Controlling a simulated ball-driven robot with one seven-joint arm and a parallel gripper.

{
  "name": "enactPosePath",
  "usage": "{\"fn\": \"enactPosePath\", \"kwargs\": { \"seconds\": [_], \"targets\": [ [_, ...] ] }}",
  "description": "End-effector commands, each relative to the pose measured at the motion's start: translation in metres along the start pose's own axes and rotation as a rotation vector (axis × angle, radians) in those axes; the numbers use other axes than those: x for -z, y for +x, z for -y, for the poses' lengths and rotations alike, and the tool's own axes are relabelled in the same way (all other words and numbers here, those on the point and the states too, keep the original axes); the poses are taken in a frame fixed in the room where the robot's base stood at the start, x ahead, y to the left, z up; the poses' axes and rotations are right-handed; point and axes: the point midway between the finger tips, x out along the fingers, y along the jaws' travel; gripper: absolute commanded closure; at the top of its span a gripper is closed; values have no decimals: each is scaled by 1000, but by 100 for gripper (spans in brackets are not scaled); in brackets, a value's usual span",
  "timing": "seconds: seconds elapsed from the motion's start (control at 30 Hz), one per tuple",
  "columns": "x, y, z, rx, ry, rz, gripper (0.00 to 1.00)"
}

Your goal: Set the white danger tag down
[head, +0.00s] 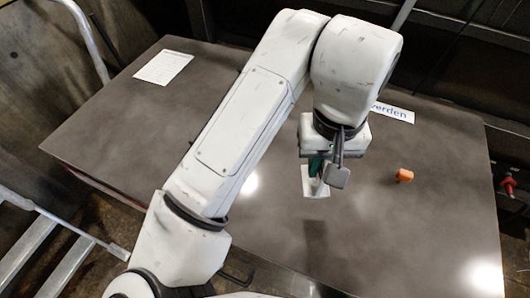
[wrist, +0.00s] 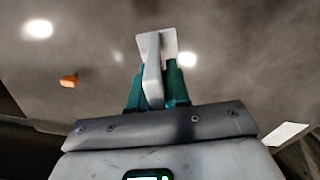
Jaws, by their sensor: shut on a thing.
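The white danger tag (head: 316,186) is in my gripper (head: 324,170), over the middle of the dark grey table (head: 280,245). In the wrist view the tag (wrist: 157,42) sticks out past the teal fingers of my gripper (wrist: 155,88), with a narrow white part running down between them. The gripper is shut on it. I cannot tell for sure whether the tag's lower edge touches the tabletop. Its printed face does not show.
A small orange piece (head: 403,175) lies on the table right of my gripper. A white sheet (head: 163,67) lies at the back left. A white sign (head: 396,112) with dark letters is partly hidden behind my arm. The table's front middle is clear.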

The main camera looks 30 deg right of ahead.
Motion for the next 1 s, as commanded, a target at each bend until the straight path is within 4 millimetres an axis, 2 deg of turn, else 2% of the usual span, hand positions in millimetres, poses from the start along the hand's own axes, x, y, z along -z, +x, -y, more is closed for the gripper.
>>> {"fn": "enactPosePath", "kwargs": {
  "seconds": [0.3,0.5,0.77,1.0],
  "targets": [
    [40,33,60,-4,-7,2,100],
    [54,66,82,-2,-4,2,100],
    [63,84,95,0,-1,1,100],
    [66,113,100,-1,-1,2,100]
  ]
}}
